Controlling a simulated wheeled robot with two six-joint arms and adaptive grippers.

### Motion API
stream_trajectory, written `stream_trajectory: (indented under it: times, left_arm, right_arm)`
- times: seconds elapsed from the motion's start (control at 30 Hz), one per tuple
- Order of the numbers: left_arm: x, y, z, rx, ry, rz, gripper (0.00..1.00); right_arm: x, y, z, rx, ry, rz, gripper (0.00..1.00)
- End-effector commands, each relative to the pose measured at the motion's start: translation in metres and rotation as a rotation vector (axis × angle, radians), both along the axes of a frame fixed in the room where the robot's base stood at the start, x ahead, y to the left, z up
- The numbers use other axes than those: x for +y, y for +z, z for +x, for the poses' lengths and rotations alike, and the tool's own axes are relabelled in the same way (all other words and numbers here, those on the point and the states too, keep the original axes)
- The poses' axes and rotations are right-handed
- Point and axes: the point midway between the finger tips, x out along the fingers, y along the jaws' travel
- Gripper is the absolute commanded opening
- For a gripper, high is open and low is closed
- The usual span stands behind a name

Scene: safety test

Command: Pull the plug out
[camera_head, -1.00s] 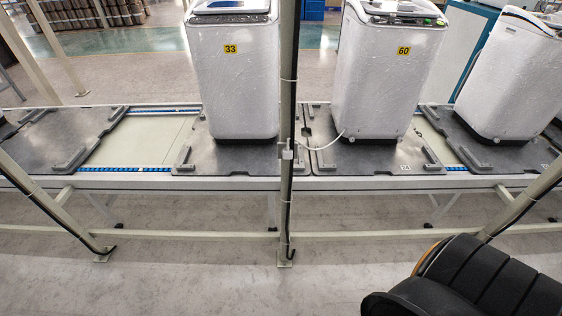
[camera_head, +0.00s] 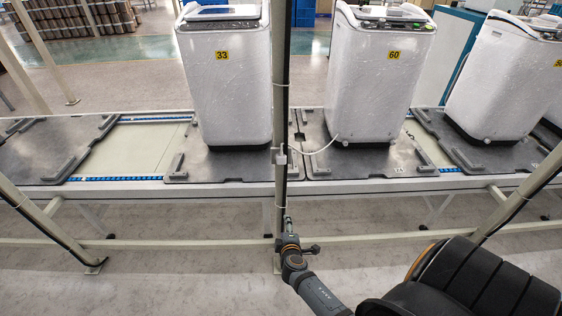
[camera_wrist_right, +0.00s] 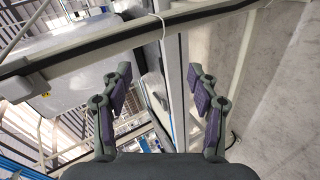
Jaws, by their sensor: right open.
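A small white plug (camera_head: 281,158) sits in a socket on the upright post (camera_head: 284,100), at the height of the conveyor's front edge. A white cord (camera_head: 318,152) curves from it to the washing machine marked 60 (camera_head: 370,85). Plug and socket are too small to tell apart clearly. My right gripper (camera_head: 288,222) is below the plug, close to the post in the picture and apart from the plug. In the wrist view the right gripper (camera_wrist_right: 160,92) has its two fingers spread wide with nothing held between them. My left gripper is out of view.
The washing machine marked 33 (camera_head: 225,80) and another at the right (camera_head: 505,75) stand on dark pallets on the conveyor. A black cable runs along the post, also seen in the wrist view (camera_wrist_right: 110,38). A lower rail (camera_head: 160,243) crosses the front. Floor before it is clear.

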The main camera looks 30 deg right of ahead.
Motion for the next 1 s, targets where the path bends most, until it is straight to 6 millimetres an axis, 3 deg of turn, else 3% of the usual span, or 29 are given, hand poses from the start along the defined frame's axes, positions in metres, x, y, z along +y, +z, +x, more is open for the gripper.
stream_trajectory:
  times: [0.03,0.1,0.2,0.3,0.4,0.53,0.83,1.0]
  left_arm:
    - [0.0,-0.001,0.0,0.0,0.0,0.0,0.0]
    - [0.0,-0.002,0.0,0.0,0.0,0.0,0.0]
    - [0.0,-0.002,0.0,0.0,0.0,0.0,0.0]
    - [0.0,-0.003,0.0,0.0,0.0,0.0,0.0]
    - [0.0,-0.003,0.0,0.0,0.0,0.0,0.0]
    - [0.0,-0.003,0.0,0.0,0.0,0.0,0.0]
    - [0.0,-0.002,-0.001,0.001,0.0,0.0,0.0]
    - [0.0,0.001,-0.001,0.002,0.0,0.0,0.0]
  right_arm:
    - [-0.003,0.032,0.014,-0.054,0.007,-0.063,0.6]
    - [-0.007,0.075,0.028,-0.122,0.011,-0.154,0.6]
    - [-0.011,0.128,0.04,-0.203,0.005,-0.263,0.6]
    - [-0.014,0.167,0.045,-0.262,-0.006,-0.342,0.6]
    - [-0.015,0.19,0.046,-0.297,-0.014,-0.389,0.6]
    - [-0.016,0.199,0.047,-0.311,-0.018,-0.41,0.6]
    - [-0.016,0.199,0.047,-0.31,-0.018,-0.409,0.6]
    - [-0.023,0.2,0.059,-0.311,-0.016,-0.409,0.6]
